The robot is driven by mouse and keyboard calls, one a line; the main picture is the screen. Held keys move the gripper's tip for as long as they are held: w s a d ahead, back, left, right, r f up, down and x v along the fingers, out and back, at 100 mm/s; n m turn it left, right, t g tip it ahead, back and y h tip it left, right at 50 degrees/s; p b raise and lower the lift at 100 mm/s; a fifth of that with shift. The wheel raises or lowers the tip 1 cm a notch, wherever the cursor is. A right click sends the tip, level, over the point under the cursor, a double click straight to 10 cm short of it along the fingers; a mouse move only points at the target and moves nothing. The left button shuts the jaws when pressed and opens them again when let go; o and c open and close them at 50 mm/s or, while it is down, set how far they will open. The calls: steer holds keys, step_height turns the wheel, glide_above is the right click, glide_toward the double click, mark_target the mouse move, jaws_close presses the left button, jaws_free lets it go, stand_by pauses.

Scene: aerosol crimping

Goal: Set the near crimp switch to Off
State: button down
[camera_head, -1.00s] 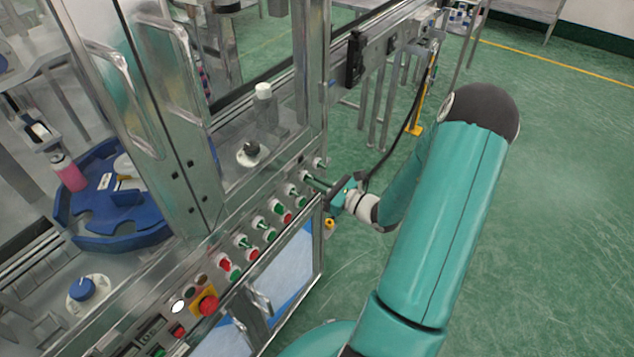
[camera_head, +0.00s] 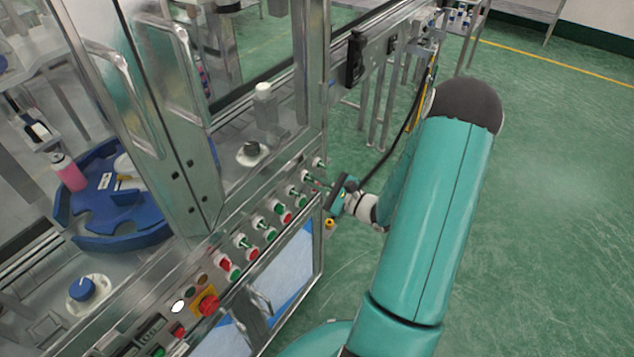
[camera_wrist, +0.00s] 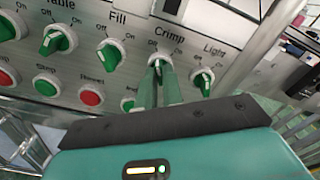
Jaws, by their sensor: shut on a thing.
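The crimp switch (camera_wrist: 158,61) is a green knob on a white round base under the label "Crimp" in the wrist view. Off is marked at its upper left and On at its upper right. My gripper (camera_wrist: 158,70) has its two green fingers closed around the knob. They cover much of it, so its exact setting is hard to read. In the head view my gripper (camera_head: 312,180) reaches the panel from the right, at the crimp switch (camera_head: 305,175) near the panel's far end.
The light switch (camera_wrist: 203,81) sits close to the right of the fingers, and the fill switch (camera_wrist: 110,52) to the left. Green and red buttons (camera_wrist: 91,96) lie in the row below. Open green floor (camera_head: 560,200) is to the right.

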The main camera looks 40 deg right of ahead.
steer(key=c, duration=1.5)
jaws_free()
steer(key=shift+w, duration=0.1)
steer(key=shift+c, duration=0.2)
steer(key=v, duration=1.4)
